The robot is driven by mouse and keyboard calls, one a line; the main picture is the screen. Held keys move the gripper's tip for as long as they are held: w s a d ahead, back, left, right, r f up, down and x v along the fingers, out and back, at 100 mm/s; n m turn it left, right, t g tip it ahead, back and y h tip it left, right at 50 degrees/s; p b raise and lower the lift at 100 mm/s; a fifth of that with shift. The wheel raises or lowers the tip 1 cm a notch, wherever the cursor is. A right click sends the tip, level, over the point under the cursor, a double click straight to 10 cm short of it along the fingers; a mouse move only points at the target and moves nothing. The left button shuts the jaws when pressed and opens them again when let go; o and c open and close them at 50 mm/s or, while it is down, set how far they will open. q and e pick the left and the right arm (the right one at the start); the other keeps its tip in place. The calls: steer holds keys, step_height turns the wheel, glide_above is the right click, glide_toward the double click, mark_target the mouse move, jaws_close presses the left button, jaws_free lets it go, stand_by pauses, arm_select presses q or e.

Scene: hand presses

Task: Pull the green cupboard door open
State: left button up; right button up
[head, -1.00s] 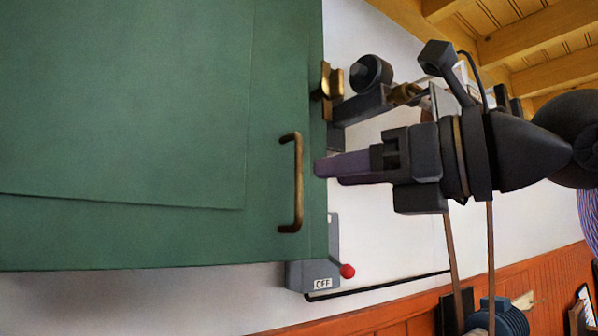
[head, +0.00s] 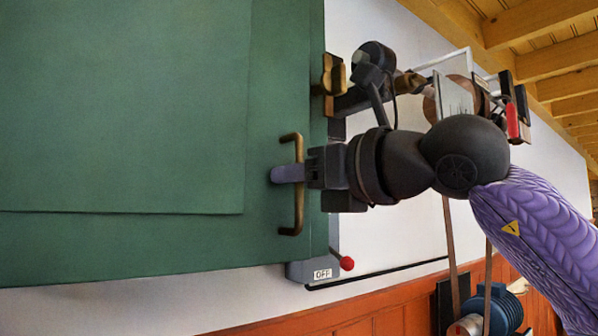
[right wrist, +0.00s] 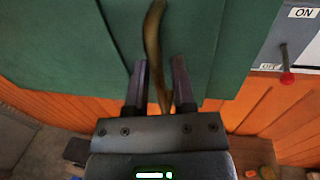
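The green cupboard door (head: 120,110) fills the left of the head view and looks closed. Its bronze bar handle (head: 298,215) stands near the door's right edge. My right gripper (head: 288,174) is at the middle of the handle, with a purple-grey finger reaching past the bar. In the right wrist view the handle (right wrist: 153,35) runs between the two fingers of the right gripper (right wrist: 160,65). The fingers are apart, with a gap visible on the right of the bar. Whether the left finger touches it I cannot tell. My left gripper is not in view.
A grey switch box (head: 310,271) marked OFF, with a red-knobbed lever (head: 347,263), is on the white wall below right. Orange panelling (head: 390,312) runs along the bottom.

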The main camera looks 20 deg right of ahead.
jaws_close()
stand_by(1.2)
